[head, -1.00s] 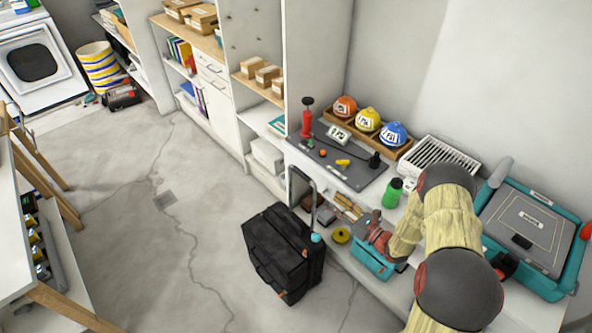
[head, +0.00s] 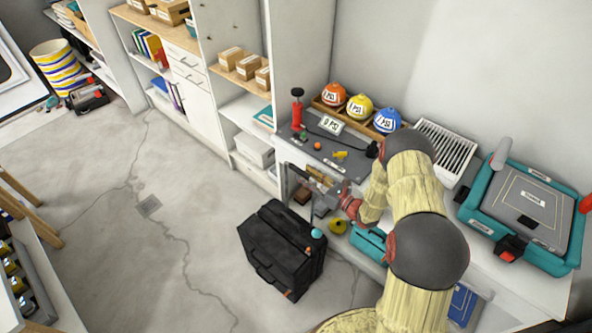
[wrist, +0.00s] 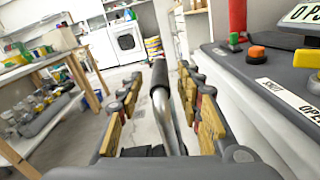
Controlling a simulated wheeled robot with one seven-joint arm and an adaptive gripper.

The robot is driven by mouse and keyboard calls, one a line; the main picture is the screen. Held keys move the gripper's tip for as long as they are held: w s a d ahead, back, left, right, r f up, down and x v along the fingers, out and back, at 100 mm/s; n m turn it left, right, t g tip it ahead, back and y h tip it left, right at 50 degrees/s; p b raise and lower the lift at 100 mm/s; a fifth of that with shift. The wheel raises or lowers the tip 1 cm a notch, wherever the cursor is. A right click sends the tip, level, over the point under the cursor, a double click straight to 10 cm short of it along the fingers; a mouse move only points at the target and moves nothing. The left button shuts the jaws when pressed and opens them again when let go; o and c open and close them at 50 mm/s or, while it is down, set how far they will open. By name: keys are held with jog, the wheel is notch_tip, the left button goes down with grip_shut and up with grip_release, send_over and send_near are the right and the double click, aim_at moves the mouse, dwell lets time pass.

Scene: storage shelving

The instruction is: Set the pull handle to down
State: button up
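The black suitcase (head: 283,250) stands upright on the floor in front of the workbench. Its pull handle is raised, well above the case; in the wrist view the handle (wrist: 161,78) shows a black grip and bare silver tube. My gripper (head: 318,187) is at the handle's height, above the case. In the wrist view my gripper (wrist: 160,82) has its yellow-padded fingers spread, one on each side of the handle, with gaps visible. I cannot tell how deep the handle lies between the fingers. In the head view the gripper partly hides the handle.
A teal toolbox (head: 370,244) sits on the lower shelf. Floor left of the suitcase is clear.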

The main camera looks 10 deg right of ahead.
aim_at(288, 163)
jog(key=shift+b+x, duration=0.45)
jog(key=shift+x, duration=1.9)
jog(key=c, duration=0.4)
grip_shut()
